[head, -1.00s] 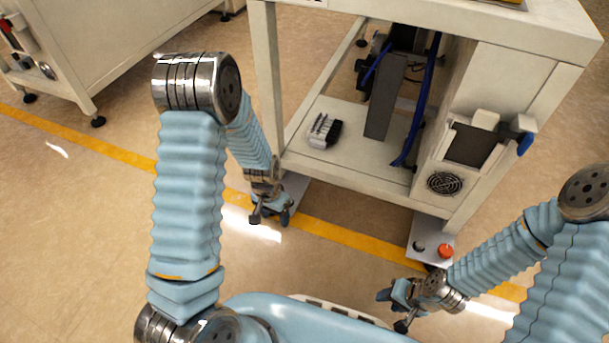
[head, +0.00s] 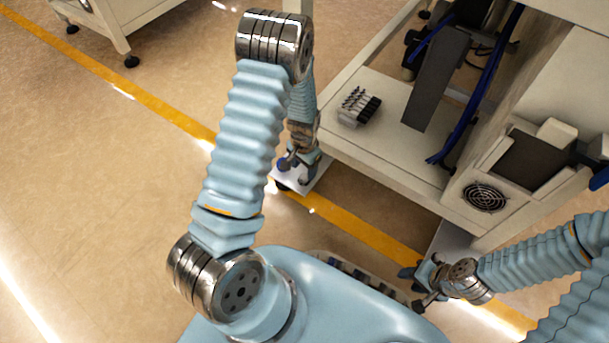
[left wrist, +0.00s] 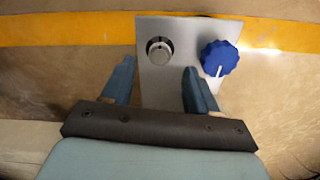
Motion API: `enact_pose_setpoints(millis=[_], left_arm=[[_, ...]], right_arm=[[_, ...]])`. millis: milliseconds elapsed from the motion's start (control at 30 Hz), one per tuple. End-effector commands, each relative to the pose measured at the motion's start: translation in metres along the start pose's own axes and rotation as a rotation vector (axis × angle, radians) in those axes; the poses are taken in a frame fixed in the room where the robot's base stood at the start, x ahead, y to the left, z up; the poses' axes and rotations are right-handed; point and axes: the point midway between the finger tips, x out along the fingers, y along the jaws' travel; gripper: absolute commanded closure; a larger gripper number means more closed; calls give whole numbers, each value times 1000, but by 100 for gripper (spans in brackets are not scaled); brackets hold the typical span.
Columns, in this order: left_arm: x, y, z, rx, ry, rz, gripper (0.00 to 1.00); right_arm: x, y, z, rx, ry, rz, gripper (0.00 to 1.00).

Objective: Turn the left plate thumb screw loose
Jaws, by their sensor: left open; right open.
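The left plate (head: 322,176) is a pale metal sheet low by the machine's left leg, partly hidden by my left gripper (head: 296,170) in the head view. In the left wrist view the plate (left wrist: 182,92) carries a round silver knob (left wrist: 159,50) with a slot and, to its right, a blue ribbed knob (left wrist: 219,58) with a white mark. I cannot tell for sure which one is the thumb screw. My left gripper (left wrist: 159,66) is open and empty, its fingers pointing toward the plate, the silver knob beyond the gap. My right gripper (head: 416,288) is open and empty, far from the left plate.
The white machine frame (head: 392,160) stands at the right, with a dark chute (head: 436,80), a grey block (head: 359,106) on its shelf and a fan grille (head: 484,197). A yellow floor line (head: 150,103) runs past. The floor at left is clear.

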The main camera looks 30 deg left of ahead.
Motion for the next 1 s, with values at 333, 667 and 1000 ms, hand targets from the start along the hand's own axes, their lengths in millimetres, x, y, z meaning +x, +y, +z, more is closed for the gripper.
enact_pose_setpoints(millis=[333, 667, 1000], left_arm=[[40, 0, 0, -1, 1, 0, 41], [41, 0, 0, 0, 1, 0, 50], [41, 0, 0, 0, 1, 0, 97]], right_arm=[[10, 4, -1, 1, 3, 0, 57], [10, 4, -1, 0, 3, 0, 57], [10, 4, 0, 0, 3, 0, 57]])
